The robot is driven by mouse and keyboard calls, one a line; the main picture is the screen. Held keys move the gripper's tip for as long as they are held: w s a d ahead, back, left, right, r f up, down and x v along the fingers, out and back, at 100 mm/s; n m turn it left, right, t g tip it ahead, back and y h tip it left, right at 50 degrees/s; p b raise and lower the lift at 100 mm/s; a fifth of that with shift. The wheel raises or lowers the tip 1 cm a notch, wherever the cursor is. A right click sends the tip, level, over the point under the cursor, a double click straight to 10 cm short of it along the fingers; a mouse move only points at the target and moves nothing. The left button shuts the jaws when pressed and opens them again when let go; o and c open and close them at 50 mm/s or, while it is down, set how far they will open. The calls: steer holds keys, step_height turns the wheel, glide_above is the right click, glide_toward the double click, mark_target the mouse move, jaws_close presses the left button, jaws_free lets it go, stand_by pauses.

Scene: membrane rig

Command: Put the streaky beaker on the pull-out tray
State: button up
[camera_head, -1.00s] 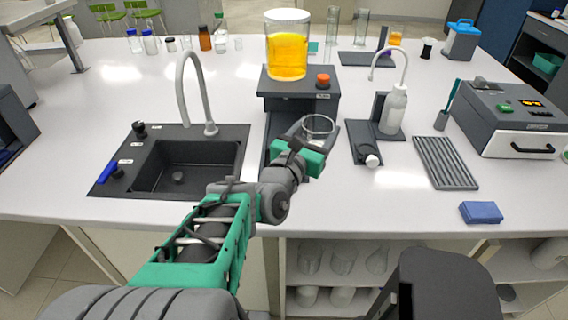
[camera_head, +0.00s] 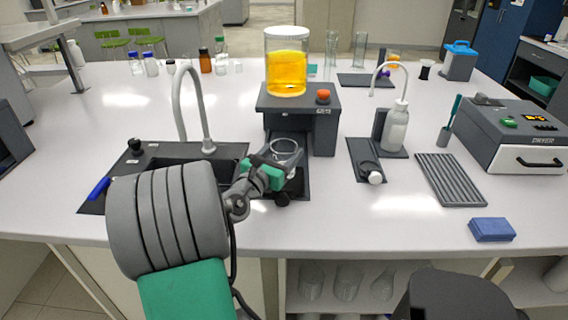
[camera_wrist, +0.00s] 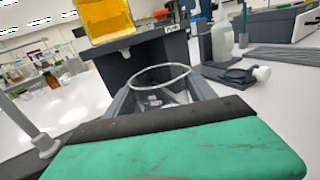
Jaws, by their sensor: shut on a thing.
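My gripper (camera_head: 268,168) is shut on a clear glass beaker (camera_head: 285,152), held upright in front of the dark rig. The beaker's rim also shows in the wrist view (camera_wrist: 160,76), beyond the green and black gripper body; streaks on the glass are too small to tell. The dark pull-out tray (camera_head: 300,186) extends forward from under the rig, partly hidden by my gripper and the beaker. Whether the beaker's base touches the tray cannot be told.
The rig (camera_head: 325,130) carries a vessel of yellow liquid (camera_head: 287,72) and an orange knob (camera_head: 323,96). A sink with a curved tap (camera_head: 207,145) is at left. A wash bottle (camera_head: 396,127), ribbed rack (camera_head: 450,178) and dryer (camera_head: 518,140) stand at right.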

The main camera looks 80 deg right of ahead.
step_height(320, 180, down, 3)
steer(key=shift+r+b, duration=0.1)
steer(key=shift+b, duration=0.2)
steer(key=o, duration=1.5)
steer(key=shift+a, duration=0.15)
steer(key=v, duration=1.1)
steer(key=shift+w, duration=0.1)
steer(key=shift+a, duration=0.4)
